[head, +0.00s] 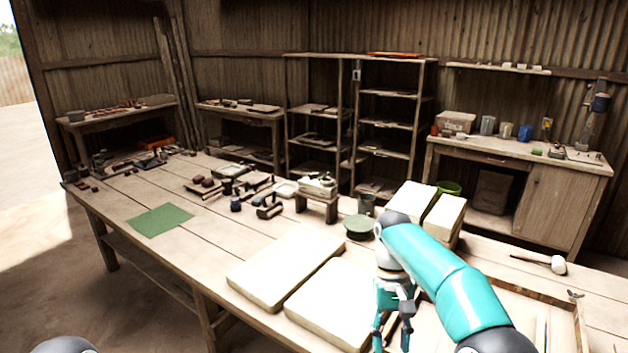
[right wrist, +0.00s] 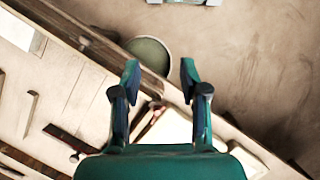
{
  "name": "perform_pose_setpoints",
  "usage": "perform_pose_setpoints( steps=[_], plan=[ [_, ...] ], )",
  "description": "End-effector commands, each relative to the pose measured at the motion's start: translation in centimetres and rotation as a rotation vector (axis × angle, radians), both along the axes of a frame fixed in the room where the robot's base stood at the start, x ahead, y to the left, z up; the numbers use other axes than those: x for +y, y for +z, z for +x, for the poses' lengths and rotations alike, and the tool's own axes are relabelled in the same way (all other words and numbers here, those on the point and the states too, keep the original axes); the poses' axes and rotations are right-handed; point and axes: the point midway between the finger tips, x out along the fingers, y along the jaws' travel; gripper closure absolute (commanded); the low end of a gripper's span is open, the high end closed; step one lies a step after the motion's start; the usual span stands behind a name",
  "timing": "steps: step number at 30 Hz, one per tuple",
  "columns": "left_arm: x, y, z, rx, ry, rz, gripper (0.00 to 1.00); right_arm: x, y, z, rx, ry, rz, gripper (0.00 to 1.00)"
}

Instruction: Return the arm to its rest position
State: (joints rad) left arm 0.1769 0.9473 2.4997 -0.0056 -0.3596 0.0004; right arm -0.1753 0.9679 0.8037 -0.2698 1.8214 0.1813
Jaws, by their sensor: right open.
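My right arm, turquoise with grey joints, reaches in from the lower right of the head view. Its gripper (head: 393,328) points down beside the right-hand cream slab (head: 335,303) on the long wooden table. In the right wrist view the two fingers (right wrist: 160,75) stand apart with nothing between them. Beyond the tips, that view shows the table edge and a round green-grey container (right wrist: 148,55). My left gripper is not in view.
A second cream slab (head: 283,268) lies on the table. Cream blocks (head: 445,214) stand behind my right arm. A wooden tray (head: 560,308) and a white-headed mallet (head: 557,265) lie at the right. A green mat (head: 160,220) lies at the left with free table around it.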

Motion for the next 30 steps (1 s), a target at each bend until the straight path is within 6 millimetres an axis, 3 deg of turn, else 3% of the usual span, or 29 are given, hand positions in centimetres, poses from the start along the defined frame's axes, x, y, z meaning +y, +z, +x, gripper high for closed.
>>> perform_pose_setpoints(
  steps=[11, 17, 20, 24, 30],
  plan=[
    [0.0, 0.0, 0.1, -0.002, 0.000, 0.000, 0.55, 1.0, -8.2, 0.0, -0.048, 0.020, 0.080, 0.56],
    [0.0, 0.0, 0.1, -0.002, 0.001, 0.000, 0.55, 1.8, -14.4, -1.5, -0.090, 0.012, 0.150, 0.56],
    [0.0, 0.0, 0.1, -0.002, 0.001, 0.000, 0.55, 2.4, -18.5, -3.3, -0.122, -0.007, 0.200, 0.56],
    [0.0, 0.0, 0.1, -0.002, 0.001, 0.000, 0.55, 3.3, -24.0, -7.6, -0.182, -0.060, 0.270, 0.56],
    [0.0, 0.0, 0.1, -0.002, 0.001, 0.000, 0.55, 3.9, -28.7, -15.1, -0.276, -0.169, 0.326, 0.56]
  ],
)
